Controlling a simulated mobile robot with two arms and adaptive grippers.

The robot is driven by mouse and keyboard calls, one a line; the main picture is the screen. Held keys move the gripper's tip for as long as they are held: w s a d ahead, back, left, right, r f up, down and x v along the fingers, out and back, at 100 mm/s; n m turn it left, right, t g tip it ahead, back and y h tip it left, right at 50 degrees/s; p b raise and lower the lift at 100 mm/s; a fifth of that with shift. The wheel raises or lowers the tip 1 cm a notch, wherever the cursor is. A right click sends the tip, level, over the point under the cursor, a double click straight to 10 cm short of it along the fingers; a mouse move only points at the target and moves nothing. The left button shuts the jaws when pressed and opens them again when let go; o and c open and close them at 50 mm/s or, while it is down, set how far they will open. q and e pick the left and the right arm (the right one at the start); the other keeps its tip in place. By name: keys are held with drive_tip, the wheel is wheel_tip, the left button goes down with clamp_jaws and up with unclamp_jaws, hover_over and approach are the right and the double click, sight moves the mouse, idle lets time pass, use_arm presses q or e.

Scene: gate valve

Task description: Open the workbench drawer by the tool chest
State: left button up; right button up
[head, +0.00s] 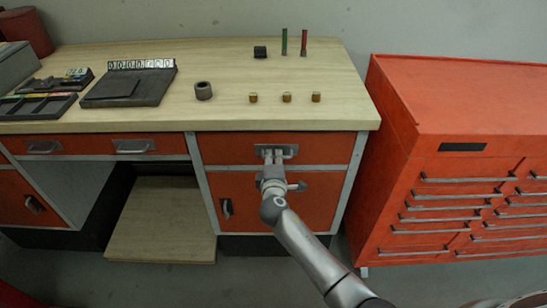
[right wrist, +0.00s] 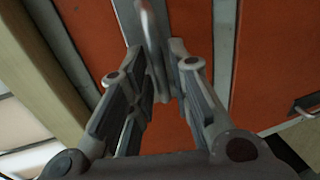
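The drawer (head: 225,150) by the tool chest is the orange one at the right end of the workbench; its front looks flush with the frame. Its grey bar handle (head: 290,150) is partly hidden by my right gripper (head: 273,158). In the right wrist view, the handle (right wrist: 153,30) runs between the fingertips of my right gripper (right wrist: 158,62). My left gripper is not in view.
The red tool chest (head: 465,100) stands just right of the workbench (head: 225,105). A door (head: 255,200) with its own handle is below the drawer. Small cylinders and blocks stand on the benchtop. A low wooden board (head: 160,225) lies in the knee space.

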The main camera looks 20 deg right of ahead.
drive_tip(key=shift+x, duration=0.85)
clamp_jaws()
